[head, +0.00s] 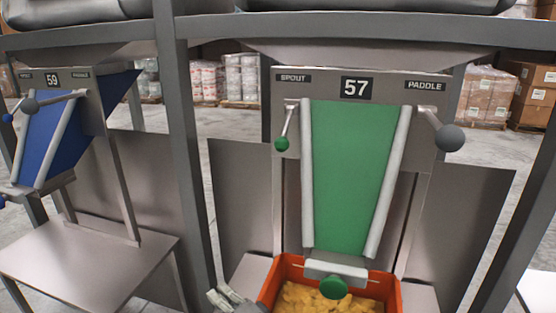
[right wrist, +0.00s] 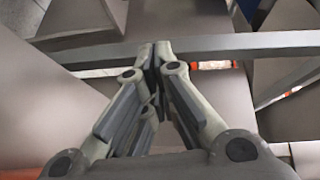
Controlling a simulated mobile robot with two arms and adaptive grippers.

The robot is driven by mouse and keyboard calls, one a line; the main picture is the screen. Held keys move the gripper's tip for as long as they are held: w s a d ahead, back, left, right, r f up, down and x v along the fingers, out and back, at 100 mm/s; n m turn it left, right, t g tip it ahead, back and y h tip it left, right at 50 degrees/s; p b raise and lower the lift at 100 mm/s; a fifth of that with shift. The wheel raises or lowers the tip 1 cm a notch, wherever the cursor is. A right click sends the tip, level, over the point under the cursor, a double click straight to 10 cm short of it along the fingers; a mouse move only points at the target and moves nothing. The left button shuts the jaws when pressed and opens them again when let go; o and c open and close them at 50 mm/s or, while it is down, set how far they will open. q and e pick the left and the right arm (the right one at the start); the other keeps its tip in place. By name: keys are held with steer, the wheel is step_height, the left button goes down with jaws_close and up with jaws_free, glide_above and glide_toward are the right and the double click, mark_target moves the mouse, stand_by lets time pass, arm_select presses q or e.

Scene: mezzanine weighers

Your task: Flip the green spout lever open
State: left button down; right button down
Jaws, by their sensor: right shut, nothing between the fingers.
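The green spout lever (head: 282,143) is a short metal rod with a green ball. It hangs down, slightly tilted, under the SPOUT label, left of the green chute (head: 355,170) on station 57. My right gripper (head: 222,296) is low at the bottom edge of the head view, left of the orange crate and well below the lever, apart from it. In the right wrist view its fingers (right wrist: 154,52) are together with nothing between them. The lever cannot be made out in that view. My left gripper does not show.
A grey-ball paddle lever (head: 449,138) is at the chute's right. A second green knob (head: 333,287) sits at the chute's foot, above an orange crate (head: 266,293) of yellow pieces. A grey post (head: 186,160) stands left. Station 59 has a blue chute (head: 52,135).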

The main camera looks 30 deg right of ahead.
mark_target(285, 130)
steer(key=d+r+m+t+h, duration=0.1)
steer(key=d+r+m+h, duration=0.6)
steer(key=m, duration=0.8)
steer(key=w+d+r+m+t+h, duration=0.1)
steer(key=d+r+m+h, duration=0.7)
steer(key=r+m+h, duration=0.5)
steer(key=m, duration=0.3)
steer(key=shift+w+d+r+m+t, duration=0.25)
steer(key=shift+r+m+t, duration=0.05)
steer(key=shift+r, duration=0.05)
steer(key=w+d+r+p, duration=0.2)
steer(key=r+p, duration=0.3)
steer(key=r, duration=0.3)
steer(key=shift+w+d+r+p, duration=0.25)
steer(key=shift+d+p, duration=0.05)
steer(key=shift+d, duration=0.35)
